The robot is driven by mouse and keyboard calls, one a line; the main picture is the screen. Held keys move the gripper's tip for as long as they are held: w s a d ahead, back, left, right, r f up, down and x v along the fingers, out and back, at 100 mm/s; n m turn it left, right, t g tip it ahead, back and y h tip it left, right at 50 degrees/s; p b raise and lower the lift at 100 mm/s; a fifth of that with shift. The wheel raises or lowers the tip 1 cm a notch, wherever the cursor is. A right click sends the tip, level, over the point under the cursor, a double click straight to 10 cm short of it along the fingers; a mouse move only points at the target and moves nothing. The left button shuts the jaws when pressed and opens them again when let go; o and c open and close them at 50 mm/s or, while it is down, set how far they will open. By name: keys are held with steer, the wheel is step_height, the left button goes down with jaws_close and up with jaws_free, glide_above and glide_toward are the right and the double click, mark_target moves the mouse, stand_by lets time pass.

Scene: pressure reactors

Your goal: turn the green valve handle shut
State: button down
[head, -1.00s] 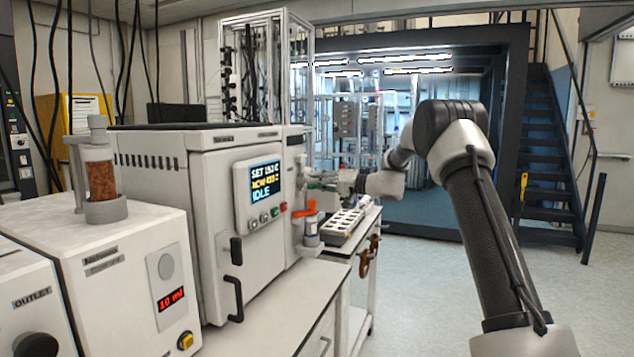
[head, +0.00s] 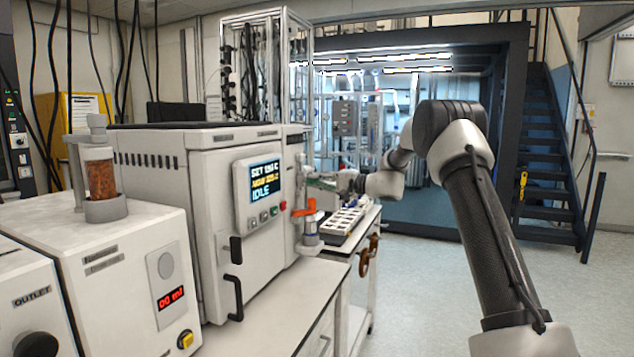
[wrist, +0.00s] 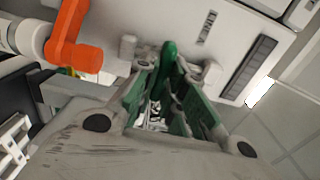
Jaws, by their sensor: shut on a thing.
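The green valve handle (wrist: 168,62) shows in the wrist view as a rounded green tip between my fingertips. The rest of it is hidden by the fingers. My gripper (wrist: 170,88) is shut on the handle, with green pads on the inner sides of its grey fingers. In the head view, my gripper (head: 330,182) is at the right side of the white reactor cabinet, and a little green shows there. The handle's exact angle is hard to tell.
An orange handle (wrist: 75,45) on a pale pipe is close on the left in the wrist view. It also shows in the head view (head: 304,207), below my gripper. A white rack (head: 345,220) stands on the bench beyond. Open floor lies to the right.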

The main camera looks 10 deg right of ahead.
steer(key=shift+d, duration=0.1)
stand_by(0.4)
steer(key=c, duration=1.5)
jaws_free()
steer(key=v, duration=1.2)
